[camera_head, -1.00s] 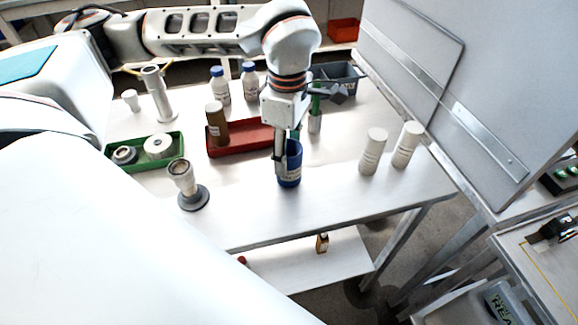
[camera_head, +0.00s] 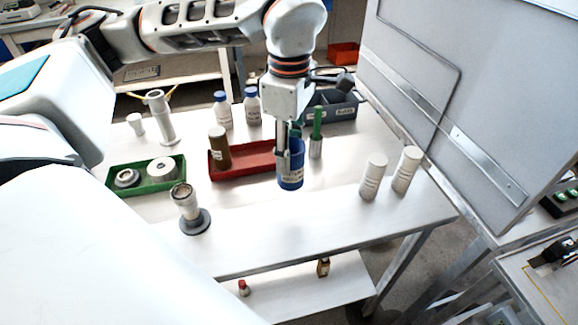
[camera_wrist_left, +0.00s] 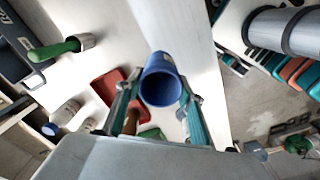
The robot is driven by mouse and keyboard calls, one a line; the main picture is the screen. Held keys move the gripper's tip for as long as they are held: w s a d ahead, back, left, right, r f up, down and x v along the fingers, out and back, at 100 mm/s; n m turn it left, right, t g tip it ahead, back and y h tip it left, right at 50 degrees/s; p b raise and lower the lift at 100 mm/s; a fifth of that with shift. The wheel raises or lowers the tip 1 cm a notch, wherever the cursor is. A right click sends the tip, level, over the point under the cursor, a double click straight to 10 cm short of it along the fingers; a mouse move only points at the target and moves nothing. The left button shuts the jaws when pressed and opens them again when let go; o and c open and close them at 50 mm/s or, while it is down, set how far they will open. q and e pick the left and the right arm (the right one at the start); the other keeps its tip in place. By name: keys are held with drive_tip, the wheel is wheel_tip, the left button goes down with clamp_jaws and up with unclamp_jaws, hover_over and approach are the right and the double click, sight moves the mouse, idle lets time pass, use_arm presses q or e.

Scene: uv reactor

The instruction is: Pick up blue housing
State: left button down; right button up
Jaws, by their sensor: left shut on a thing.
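The blue housing (camera_head: 291,172) is an open-topped blue cylinder with a pale label. It is upright in the head view, just in front of the red tray's right end. My left gripper (camera_head: 284,158) points down and is shut on it, holding it a little above the white table. In the left wrist view the housing (camera_wrist_left: 161,82) sits between the two fingers of my left gripper (camera_wrist_left: 158,103), its dark round opening visible. The gripper hides part of its far side in the head view. My right gripper is not in view.
A red tray (camera_head: 240,172) and a green-handled tool (camera_head: 316,140) stand close by. Two white canisters (camera_head: 373,177) are to the right, a flanged fitting (camera_head: 190,210) to the left. A green tray (camera_head: 120,191) lies further left. The table's front middle (camera_head: 270,235) is clear.

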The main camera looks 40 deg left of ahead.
use_arm(q)
wheel_tip(320, 180, up, 13)
drive_tip(key=p, duration=0.1)
drive_tip(key=shift+f, duration=0.15)
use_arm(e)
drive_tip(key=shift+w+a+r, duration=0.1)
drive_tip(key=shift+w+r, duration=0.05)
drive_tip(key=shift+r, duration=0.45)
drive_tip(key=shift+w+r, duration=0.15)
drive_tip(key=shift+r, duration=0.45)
